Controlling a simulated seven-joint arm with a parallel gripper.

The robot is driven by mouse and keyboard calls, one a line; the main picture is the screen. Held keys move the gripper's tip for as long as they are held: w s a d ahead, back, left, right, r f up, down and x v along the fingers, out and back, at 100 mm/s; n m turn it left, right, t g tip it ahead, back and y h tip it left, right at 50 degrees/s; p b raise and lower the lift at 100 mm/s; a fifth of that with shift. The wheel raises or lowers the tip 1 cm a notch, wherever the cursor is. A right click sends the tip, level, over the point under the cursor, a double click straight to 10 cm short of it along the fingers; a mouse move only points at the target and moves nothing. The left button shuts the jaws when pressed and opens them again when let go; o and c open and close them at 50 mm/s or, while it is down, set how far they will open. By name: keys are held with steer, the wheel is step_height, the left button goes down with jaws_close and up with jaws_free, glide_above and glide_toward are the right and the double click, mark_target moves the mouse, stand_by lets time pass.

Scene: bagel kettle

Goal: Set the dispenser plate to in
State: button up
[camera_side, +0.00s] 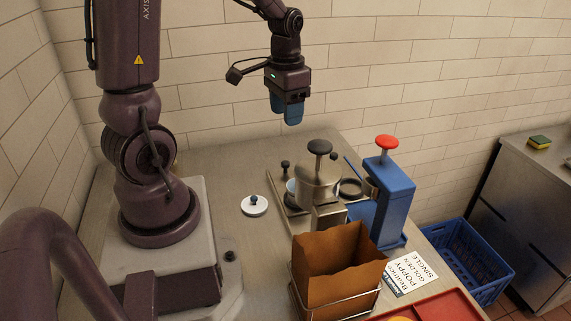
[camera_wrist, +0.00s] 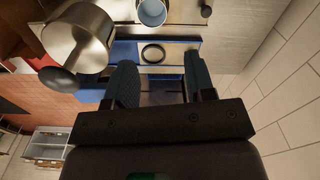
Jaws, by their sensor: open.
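The blue dispenser (camera_side: 394,203) stands upright at the right of the worktop, with a red knob (camera_side: 387,142) on top. A dark ring (camera_side: 351,188) lies beside it; in the wrist view this ring (camera_wrist: 153,53) lies on a blue strip (camera_wrist: 125,48). I cannot tell which part is the dispenser plate or how it is set. My gripper (camera_side: 285,115) hangs high above the back of the worktop, left of the dispenser, fingers down. In the wrist view my gripper (camera_wrist: 160,64) is open and empty, apart from everything.
A steel pot (camera_side: 317,188) with a dark knob stands left of the dispenser. A white disc (camera_side: 254,208) lies further left. In front are a brown bag (camera_side: 335,272) in a wire rack, an order card (camera_side: 407,272) and a red tray (camera_side: 450,309). A blue crate (camera_side: 480,270) is at right.

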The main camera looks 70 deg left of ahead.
mark_target(286, 163)
steer(key=w+a+f+m, duration=0.3)
steer(key=a+f+m, duration=0.45)
steer(key=a, duration=0.25)
steer(key=shift+n, duration=0.35)
step_height(286, 163, down, 14)
steer(key=shift+s+r, duration=0.1)
steer(key=shift+s, duration=0.05)
jaws_close()
